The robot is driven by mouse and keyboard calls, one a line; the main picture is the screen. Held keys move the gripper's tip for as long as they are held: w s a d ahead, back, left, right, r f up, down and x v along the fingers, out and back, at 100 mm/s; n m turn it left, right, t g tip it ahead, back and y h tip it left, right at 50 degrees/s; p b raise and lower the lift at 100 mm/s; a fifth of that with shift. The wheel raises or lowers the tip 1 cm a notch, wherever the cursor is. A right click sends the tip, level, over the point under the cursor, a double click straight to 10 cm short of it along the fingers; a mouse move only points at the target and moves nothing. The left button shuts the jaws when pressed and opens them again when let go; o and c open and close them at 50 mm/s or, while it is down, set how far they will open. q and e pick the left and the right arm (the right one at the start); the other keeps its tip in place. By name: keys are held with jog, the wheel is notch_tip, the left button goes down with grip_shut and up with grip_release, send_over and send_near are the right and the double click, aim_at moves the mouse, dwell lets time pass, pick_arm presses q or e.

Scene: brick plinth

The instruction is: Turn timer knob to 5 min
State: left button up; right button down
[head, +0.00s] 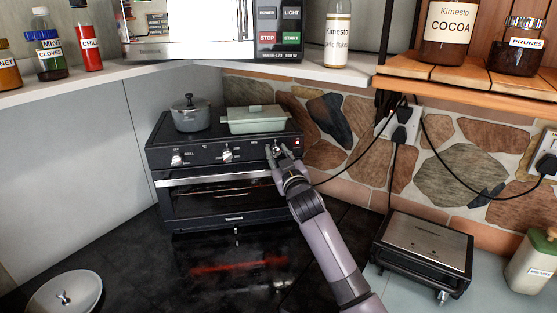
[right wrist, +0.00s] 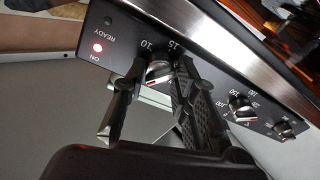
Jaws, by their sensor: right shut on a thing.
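A black toaster oven (head: 228,199) stands in the corner with a row of knobs along its upper front. My right gripper (head: 281,153) reaches the rightmost knob, the timer knob, which it mostly hides in the head view. In the right wrist view the two dark fingers of this gripper (right wrist: 157,72) are shut on the timer knob (right wrist: 160,75), one on each side. The marks 10 and 15 show beside the knob; its pointer's exact setting cannot be read. The red ON light (right wrist: 97,48) is lit. My left gripper is not in view.
Two other knobs (head: 227,155) (head: 177,160) sit left on the panel. A grey pot (head: 190,117) and a green casserole dish (head: 256,121) stand on the oven. A contact grill (head: 425,247) stands to the right, with cables above. A microwave (head: 200,30) is overhead.

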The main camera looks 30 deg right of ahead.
jog(key=shift+m+h+b, duration=0.4)
jog(key=shift+m+b, duration=0.05)
jog(key=shift+m, duration=1.75)
jog(key=c, duration=1.6)
grip_release()
jog(key=v, duration=1.2)
jog(key=shift+f, duration=0.1)
